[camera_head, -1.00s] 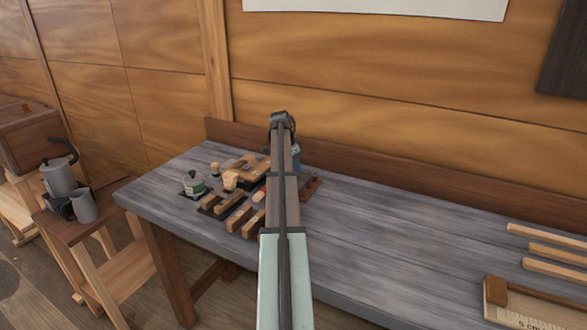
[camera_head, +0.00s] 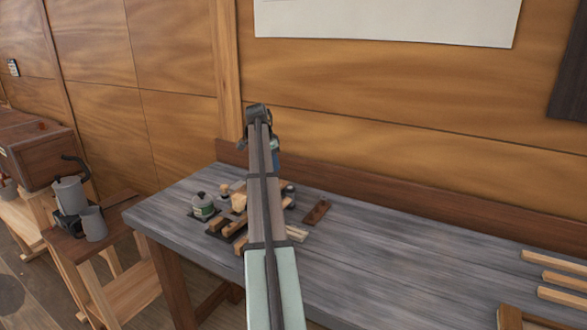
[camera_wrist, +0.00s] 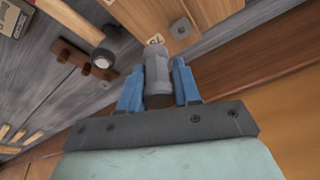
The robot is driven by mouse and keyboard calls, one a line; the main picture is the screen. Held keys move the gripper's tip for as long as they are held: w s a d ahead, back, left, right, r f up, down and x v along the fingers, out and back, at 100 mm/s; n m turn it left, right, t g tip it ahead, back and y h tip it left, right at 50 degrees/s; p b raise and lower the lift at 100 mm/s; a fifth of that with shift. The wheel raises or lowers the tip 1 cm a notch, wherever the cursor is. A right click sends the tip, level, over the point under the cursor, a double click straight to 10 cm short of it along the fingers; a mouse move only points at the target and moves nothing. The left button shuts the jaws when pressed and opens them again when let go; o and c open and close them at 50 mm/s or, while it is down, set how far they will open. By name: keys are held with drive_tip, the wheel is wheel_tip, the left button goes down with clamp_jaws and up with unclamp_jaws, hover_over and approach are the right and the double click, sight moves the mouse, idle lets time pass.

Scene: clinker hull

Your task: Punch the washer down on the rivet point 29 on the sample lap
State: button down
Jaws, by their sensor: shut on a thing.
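My gripper (camera_wrist: 158,88) has blue fingers and is shut on a grey cylindrical tool (camera_wrist: 157,72), which looks like the punch. In the wrist view the tool points toward pale wooden pieces (camera_wrist: 145,14), perhaps the sample lap. A small grey plate with a dark centre (camera_wrist: 180,28), perhaps the washer, lies on the wood just beyond the tool's tip. I cannot tell whether they touch. Rivet number 29 is not readable. In the head view my gripper (camera_head: 272,150) is mostly hidden behind my arm, above the far side of the bench.
A brown rack (camera_head: 316,212) lies right of my arm. A hammer-like tool (camera_wrist: 103,58) shows in the wrist view. The bench's middle right is clear.

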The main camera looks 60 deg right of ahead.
drive_tip(key=w+a+r, duration=0.2)
drive_tip(key=w+a, duration=0.2)
drive_tip(key=a, duration=0.2)
drive_tip(key=shift+s+a+f, duration=0.1)
drive_tip(key=shift+s+f, duration=0.1)
drive_tip(key=shift+f, duration=0.8)
drive_tip(key=shift+s+f, duration=0.15)
drive_tip(key=shift+f, duration=0.85)
drive_tip(key=shift+s+a+f, duration=0.1)
drive_tip(key=shift+s+f, duration=0.1)
drive_tip(key=shift+f, duration=0.8)
drive_tip(key=shift+f, duration=0.65)
drive_tip(key=c, duration=0.7)
unclamp_jaws()
drive_tip(key=shift+r, duration=0.1)
drive_tip(key=shift+r, duration=3.9)
